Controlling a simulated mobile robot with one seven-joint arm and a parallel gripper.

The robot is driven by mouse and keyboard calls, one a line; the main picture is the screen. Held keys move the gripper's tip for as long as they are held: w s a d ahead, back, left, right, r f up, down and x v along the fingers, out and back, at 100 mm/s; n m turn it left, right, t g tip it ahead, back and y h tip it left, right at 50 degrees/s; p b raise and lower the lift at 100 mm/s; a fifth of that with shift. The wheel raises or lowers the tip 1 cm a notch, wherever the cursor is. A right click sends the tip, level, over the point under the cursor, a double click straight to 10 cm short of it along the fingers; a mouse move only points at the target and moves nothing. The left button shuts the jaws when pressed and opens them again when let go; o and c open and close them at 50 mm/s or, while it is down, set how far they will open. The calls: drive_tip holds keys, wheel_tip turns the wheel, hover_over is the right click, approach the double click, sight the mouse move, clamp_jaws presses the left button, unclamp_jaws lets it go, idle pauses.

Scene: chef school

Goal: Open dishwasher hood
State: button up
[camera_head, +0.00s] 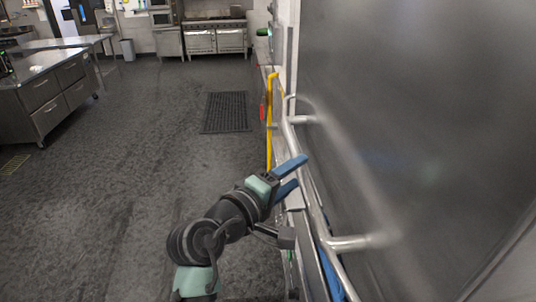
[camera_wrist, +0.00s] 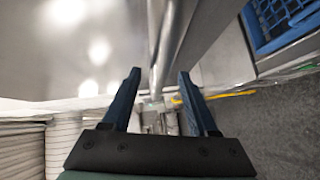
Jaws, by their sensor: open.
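The dishwasher hood (camera_head: 410,110) is a large, flat stainless-steel face filling the right of the head view. It also shows as a shiny surface at the upper left of the wrist view (camera_wrist: 70,45). A long steel bar handle (camera_head: 318,215) runs along its lower side, held off by brackets. My gripper (camera_head: 299,171), with two blue fingers, is open and empty by the middle of this bar. In the wrist view, the bar (camera_wrist: 168,45) lies between and just past the fingertips (camera_wrist: 160,78). I cannot tell if the fingers touch it.
A yellow pipe (camera_head: 270,120) stands just beyond my gripper. A blue rack (camera_wrist: 285,20) shows at the upper right of the wrist view. A steel counter (camera_head: 45,92) stands at left and a stove (camera_head: 217,38) at the back. The floor left of my arm is clear.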

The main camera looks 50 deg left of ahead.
drive_tip(key=s+d+r+b, duration=0.1)
drive_tip(key=s+b, duration=0.2)
drive_tip(key=s, duration=0.6)
drive_tip(key=shift+s+d+r, duration=0.2)
drive_tip(key=shift+s, duration=0.15)
